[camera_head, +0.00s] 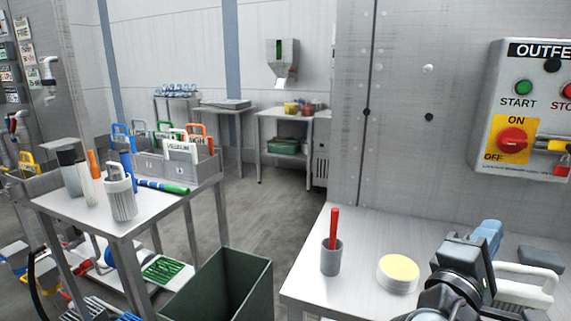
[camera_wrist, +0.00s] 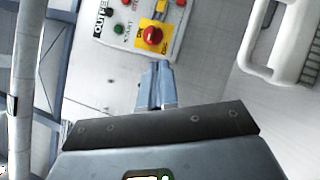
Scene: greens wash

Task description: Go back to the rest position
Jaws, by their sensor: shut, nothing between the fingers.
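My gripper (camera_head: 488,234) is at the lower right of the head view, above the metal table on the right. Its blue-grey fingers point towards the wall with the control box. In the wrist view my gripper (camera_wrist: 158,72) shows its fingers together with nothing held between them. The control box (camera_head: 500,130) is on the metal wall, with a green START button (camera_head: 523,88) and a red knob (camera_head: 512,140) on a yellow plate. The box (camera_wrist: 130,15) also shows at the top of the wrist view, beyond the fingertips and apart from them.
The metal table (camera_head: 305,283) holds a grey cup (camera_head: 331,261) with a red marker, a round yellow-topped stack (camera_head: 399,272), and a white-handled item (camera_head: 525,275) beside my arm. A dark green bin (camera_head: 262,290) stands left of it. A cart (camera_head: 60,208) is further left; open floor lies behind.

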